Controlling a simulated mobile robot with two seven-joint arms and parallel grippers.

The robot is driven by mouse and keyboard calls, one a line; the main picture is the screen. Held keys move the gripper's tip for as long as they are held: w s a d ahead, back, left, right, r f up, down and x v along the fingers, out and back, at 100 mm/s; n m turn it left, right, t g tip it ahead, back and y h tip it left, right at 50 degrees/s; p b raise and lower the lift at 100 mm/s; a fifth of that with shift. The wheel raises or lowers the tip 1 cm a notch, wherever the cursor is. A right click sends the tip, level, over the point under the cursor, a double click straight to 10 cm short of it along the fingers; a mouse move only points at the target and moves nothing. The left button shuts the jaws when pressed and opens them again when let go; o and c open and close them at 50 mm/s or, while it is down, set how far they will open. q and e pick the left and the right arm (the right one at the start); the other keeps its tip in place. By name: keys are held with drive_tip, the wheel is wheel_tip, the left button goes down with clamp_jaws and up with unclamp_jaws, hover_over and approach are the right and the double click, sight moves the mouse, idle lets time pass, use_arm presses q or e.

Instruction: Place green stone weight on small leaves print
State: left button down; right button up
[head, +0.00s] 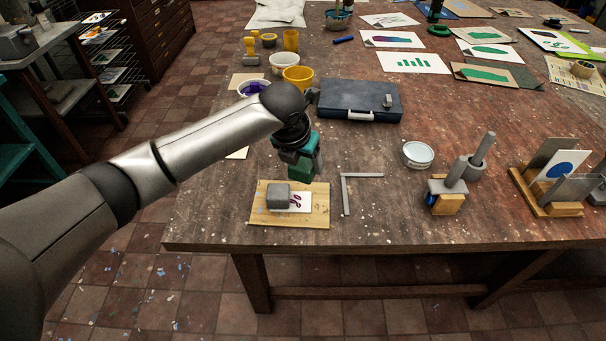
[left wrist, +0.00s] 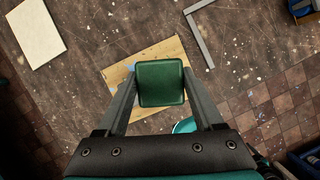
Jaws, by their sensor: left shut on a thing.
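My left gripper (head: 301,160) is shut on the green stone weight (head: 299,170), a dark green block with rounded edges. In the left wrist view the weight (left wrist: 160,83) sits between the two fingers. It hangs above the far side of a wooden board (head: 315,218) near the table's front edge. On the board lies a small white print (head: 302,203) with dark reddish leaves. A grey stone block (head: 278,196) rests at the print's left side and covers part of it. In the left wrist view the weight hides most of the print. My right gripper is not in view.
A grey metal L-shaped square (head: 346,193) lies right of the board. A blue case (head: 360,101) stands behind. A round tin (head: 417,154) and a wooden block with a grey tool (head: 446,197) stand further right. Yellow cups (head: 298,76) and a white bowl stand behind my arm.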

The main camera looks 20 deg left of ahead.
sight(303, 177)
use_arm(q)
wheel_tip(303, 177, down, 4)
drive_tip(key=shift+r, duration=0.2)
drive_tip(key=shift+f, duration=0.1)
drive_tip(key=shift+f, duration=0.5)
drive_tip(key=shift+c, duration=0.2)
unclamp_jaws()
